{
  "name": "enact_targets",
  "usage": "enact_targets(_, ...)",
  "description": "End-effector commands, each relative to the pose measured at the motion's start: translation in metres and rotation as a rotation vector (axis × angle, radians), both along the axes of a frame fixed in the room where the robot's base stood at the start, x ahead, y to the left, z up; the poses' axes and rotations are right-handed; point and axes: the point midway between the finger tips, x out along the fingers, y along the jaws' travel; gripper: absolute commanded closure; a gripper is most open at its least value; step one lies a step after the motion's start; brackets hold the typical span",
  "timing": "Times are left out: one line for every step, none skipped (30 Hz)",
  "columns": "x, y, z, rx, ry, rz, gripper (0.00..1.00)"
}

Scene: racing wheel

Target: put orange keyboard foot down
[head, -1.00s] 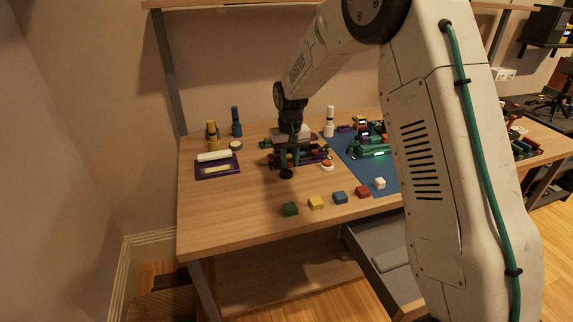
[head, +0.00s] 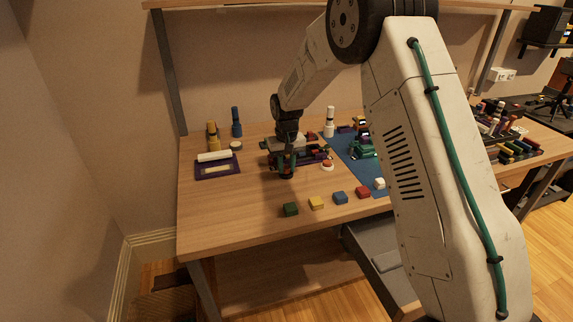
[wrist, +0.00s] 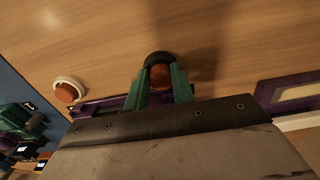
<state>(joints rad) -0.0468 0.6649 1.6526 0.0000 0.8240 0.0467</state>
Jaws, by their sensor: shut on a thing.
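The orange keyboard foot (wrist: 161,77) is a small orange-red round piece between my green fingertips in the wrist view. My gripper (wrist: 161,84) is shut on it. A black ring (wrist: 157,57) shows around the foot at the fingertips; I cannot tell if the foot is inside it or just above it. In the head view, my gripper (head: 285,167) points down over the table, left of centre, with the dark ring (head: 286,176) directly under it. The foot is hidden there.
A white ring with an orange top (head: 327,166) stands to the right. A purple tray (head: 217,168) lies left. Colored blocks, including a green one (head: 291,209), line the front. A purple keyboard-like object (head: 316,153) is beside my gripper. The front-left table is clear.

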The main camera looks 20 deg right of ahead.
Motion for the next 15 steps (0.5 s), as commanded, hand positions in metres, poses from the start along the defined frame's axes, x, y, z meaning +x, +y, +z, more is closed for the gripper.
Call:
enact_targets(-0.0001,0.0,-0.0017,0.0,0.0,0.0,1.0)
enact_targets(0.0,0.0,-0.0026,0.0,0.0,0.0,1.0)
enact_targets(0.0,0.0,-0.0037,0.0,0.0,0.0,1.0)
enact_targets(0.0,0.0,-0.0046,0.0,0.0,0.0,1.0)
enact_targets(0.0,0.0,-0.0055,0.0,0.0,0.0,1.0)
enact_targets(0.0001,0.0,-0.0065,0.0,-0.001,0.0,1.0)
enact_targets(0.0001,0.0,-0.0068,0.0,-0.001,0.0,1.0)
enact_targets(0.0001,0.0,-0.0069,0.0,-0.001,0.0,1.0)
enact_targets(0.0,0.0,-0.007,0.0,0.0,0.0,1.0)
enact_targets(-0.0001,0.0,-0.0072,0.0,0.0,0.0,0.67)
enact_targets(-0.0002,0.0,-0.0073,0.0,0.0,0.0,0.59)
enact_targets(-0.0003,-0.0002,-0.0076,0.0,0.001,0.0,0.54)
enact_targets(-0.0004,-0.0003,-0.0077,0.0,0.001,0.0,0.54)
enact_targets(-0.0005,-0.0004,-0.0078,0.0,0.001,0.0,0.54)
enact_targets(-0.0006,-0.0006,-0.008,0.0,0.002,0.0,0.54)
